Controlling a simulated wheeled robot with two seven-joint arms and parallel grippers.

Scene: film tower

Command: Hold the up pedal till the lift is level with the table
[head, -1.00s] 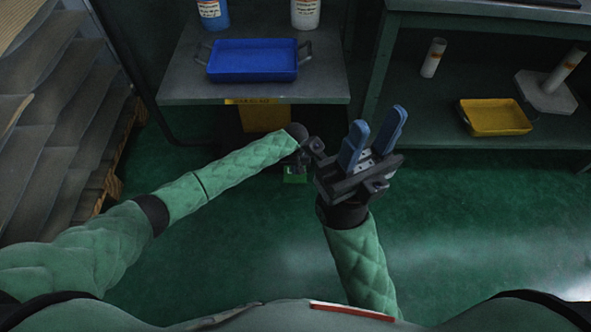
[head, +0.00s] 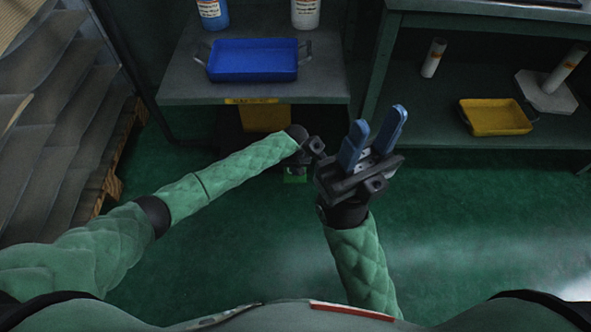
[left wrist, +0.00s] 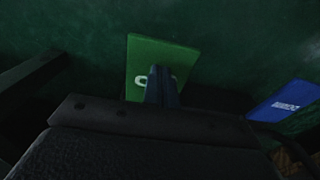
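The green pedal (left wrist: 145,55) bears a white mark, partly covered by my left fingers. It shows small beneath my left wrist in the head view (head: 295,178). My left gripper (left wrist: 162,88) is shut and empty, its fingertips over the green pedal and seemingly on it; contact is hard to tell. A blue pedal (left wrist: 285,101) with white lettering lies to the right. The grey lift platform (head: 180,90) carries a blue tray (head: 253,60). It appears lower than the table top (head: 480,12) at right. My right gripper (head: 377,138) is open and empty, blue fingers apart.
A blue bottle (head: 212,12) and a white bottle (head: 305,12) stand behind the tray. The table's lower shelf (head: 430,115) holds a yellow tray (head: 496,117) and white tubes. Stacked sheets (head: 45,130) on a pallet stand at left. The green floor at right is clear.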

